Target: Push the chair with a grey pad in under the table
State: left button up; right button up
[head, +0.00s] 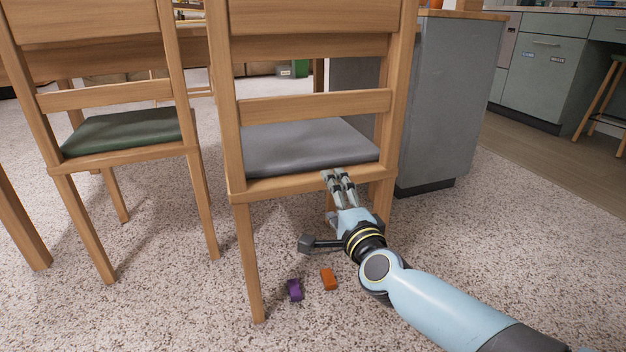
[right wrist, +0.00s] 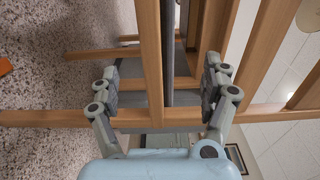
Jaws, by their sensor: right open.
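The wooden chair with a grey pad (head: 310,146) stands in the middle of the head view, its back towards me. Part of the wooden table (head: 195,48) shows behind the chair backs; most of it is hidden. My right gripper (head: 338,176) is at the rear edge of the grey-padded seat, near its right end. In the right wrist view my right gripper (right wrist: 163,88) has its fingers apart, with a wooden chair rail (right wrist: 150,60) between them. I cannot tell whether the fingers touch the wood. My left gripper is out of view.
A second chair with a green pad (head: 125,133) stands to the left. A grey cabinet block (head: 440,100) stands close on the right. A purple block (head: 294,290) and an orange block (head: 328,279) lie on the speckled floor near the chair's legs.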

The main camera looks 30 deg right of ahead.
aim_at(321, 181)
jog(key=x, duration=0.8)
jog(key=shift+w+d+f+b, duration=0.1)
jog(key=shift+w+b, duration=0.05)
jog(key=shift+b, duration=0.15)
jog(key=shift+x, duration=0.85)
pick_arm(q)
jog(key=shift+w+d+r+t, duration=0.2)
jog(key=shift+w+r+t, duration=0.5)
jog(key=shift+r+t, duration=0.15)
pick_arm(e)
jog(key=shift+w, duration=0.2)
grip_shut()
